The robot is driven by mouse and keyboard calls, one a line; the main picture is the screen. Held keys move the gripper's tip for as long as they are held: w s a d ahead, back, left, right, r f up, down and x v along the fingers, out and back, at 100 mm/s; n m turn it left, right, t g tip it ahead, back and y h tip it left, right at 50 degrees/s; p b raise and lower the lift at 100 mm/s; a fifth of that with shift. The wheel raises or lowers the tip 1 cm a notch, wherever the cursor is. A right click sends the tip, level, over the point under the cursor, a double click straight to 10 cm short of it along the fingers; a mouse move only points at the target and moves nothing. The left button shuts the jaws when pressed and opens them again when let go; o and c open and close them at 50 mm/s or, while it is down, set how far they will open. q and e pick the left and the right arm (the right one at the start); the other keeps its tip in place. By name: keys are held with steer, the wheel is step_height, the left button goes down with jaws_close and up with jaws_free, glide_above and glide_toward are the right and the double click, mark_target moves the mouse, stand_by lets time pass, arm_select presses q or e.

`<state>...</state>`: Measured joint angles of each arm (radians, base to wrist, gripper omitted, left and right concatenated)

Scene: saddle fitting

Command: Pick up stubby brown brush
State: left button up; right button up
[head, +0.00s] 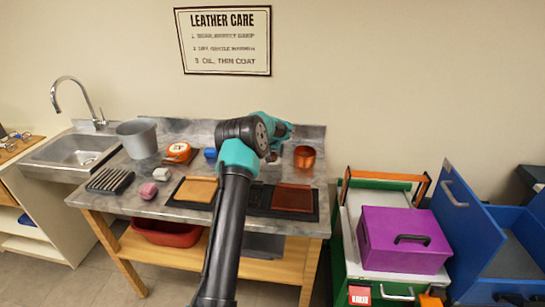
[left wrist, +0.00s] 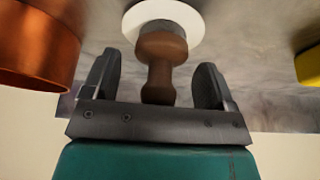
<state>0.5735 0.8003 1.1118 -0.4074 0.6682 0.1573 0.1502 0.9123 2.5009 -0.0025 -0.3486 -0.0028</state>
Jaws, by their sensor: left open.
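The stubby brown brush (left wrist: 160,68) shows in the left wrist view, its narrow waist and rounded end lying between my two dark fingers. A round white part (left wrist: 190,14) is directly behind it; I cannot tell whether it belongs to the brush. My left gripper (left wrist: 157,75) is open, with a gap on each side of the brush. In the head view, my left gripper (head: 276,143) is over the back of the workbench, and my own arm hides much of what is there. My right gripper is not in view.
A copper pot (head: 304,157) stands close to the right of my gripper on the workbench (head: 320,175). Leather pieces lie in front.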

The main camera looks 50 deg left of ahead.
arm_select(q)
steer(key=shift+c, duration=0.2)
steer(key=c, duration=1)
steer(key=shift+o, duration=0.2)
steer(key=shift+r, duration=0.1)
steer(key=shift+r, duration=1.8)
steer(key=shift+s+d+f, duration=0.1)
steer(key=shift+s+d, duration=0.1)
steer(key=shift+d, duration=0.1)
steer(key=s+d+r, duration=0.1)
steer(key=s+d, duration=0.9)
steer(key=d, duration=0.1)
steer(key=shift+d+r, duration=0.2)
steer(key=shift+d, duration=0.05)
